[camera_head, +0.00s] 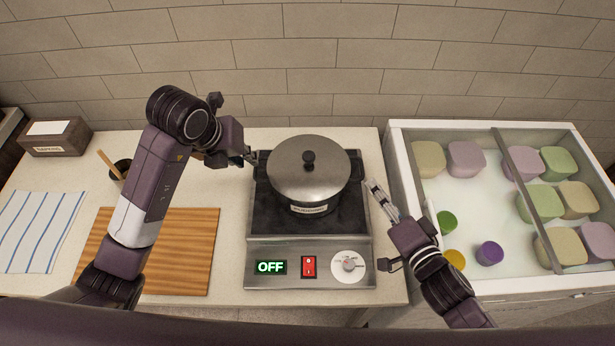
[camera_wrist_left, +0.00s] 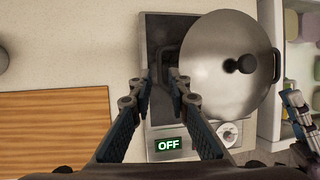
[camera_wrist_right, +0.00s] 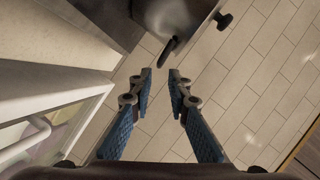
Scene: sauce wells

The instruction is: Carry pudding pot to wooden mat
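The pudding pot (camera_head: 313,205), a steel pot with a dark-knobbed lid and a label, sits on the stove (camera_head: 260,230). The wooden mat (camera_head: 185,255) lies left of the stove, partly covered by my left arm. My left gripper (camera_head: 250,156) is at the pot's left handle; in the left wrist view its fingers (camera_wrist_left: 162,76) are apart, with the handle just beyond their tips. My right gripper (camera_head: 372,186) is by the pot's right side, its fingers (camera_wrist_right: 160,74) apart, with the right handle (camera_wrist_right: 168,50) just beyond the tips. Neither is closed on a handle.
The stove display reads OFF, beside a red switch (camera_head: 309,266) and a dial (camera_head: 348,264). A striped cloth (camera_head: 40,230), a wooden box (camera_head: 55,137) and a dark cup (camera_head: 121,169) with a stick are at left. An open freezer (camera_head: 440,285) with colored tubs stands at right.

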